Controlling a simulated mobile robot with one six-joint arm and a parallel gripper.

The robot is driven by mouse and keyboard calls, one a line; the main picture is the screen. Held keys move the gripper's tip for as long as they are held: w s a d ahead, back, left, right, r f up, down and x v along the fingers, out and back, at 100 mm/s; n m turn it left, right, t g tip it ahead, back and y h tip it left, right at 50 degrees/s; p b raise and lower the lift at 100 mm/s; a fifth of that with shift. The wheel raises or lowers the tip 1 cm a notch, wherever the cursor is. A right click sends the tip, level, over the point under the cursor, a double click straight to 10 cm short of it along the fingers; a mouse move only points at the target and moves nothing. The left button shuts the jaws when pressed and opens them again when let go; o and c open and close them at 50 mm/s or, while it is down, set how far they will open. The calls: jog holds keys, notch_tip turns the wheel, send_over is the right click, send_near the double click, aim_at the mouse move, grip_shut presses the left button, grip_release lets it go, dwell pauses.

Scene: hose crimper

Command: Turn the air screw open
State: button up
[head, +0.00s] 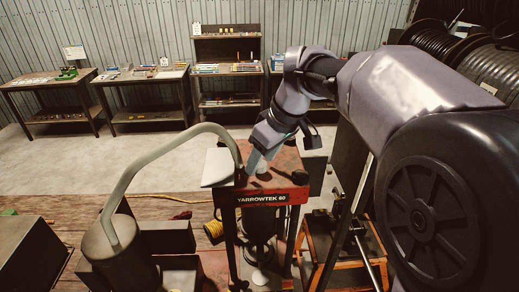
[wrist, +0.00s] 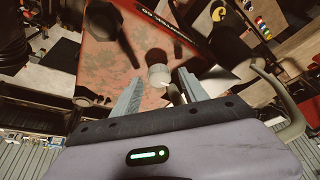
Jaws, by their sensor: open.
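The red machine labelled YARROWTEK 60 (head: 283,190) stands in the middle of the head view. Its scuffed red top (wrist: 105,65) fills the upper middle of the wrist view. A small pale grey round knob, apparently the air screw (wrist: 158,73), stands on this top near its edge. My gripper (head: 254,160) reaches down over the machine top. In the wrist view my gripper (wrist: 159,80) is open, with the knob showing between its fingertips. I cannot tell whether the fingers touch it. In the head view my gripper hides the knob.
A black round part (wrist: 99,19) stands on the red top beside the knob. A bent grey pipe (head: 150,155) rises left of the machine from a grey cylinder (head: 117,245). An orange stand (head: 345,262) is at right. Workbenches (head: 145,84) line the back wall, with clear floor before them.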

jog(key=shift+w+f, duration=0.1)
jog(key=shift+f, duration=0.1)
jog(key=shift+c, duration=0.6)
grip_shut()
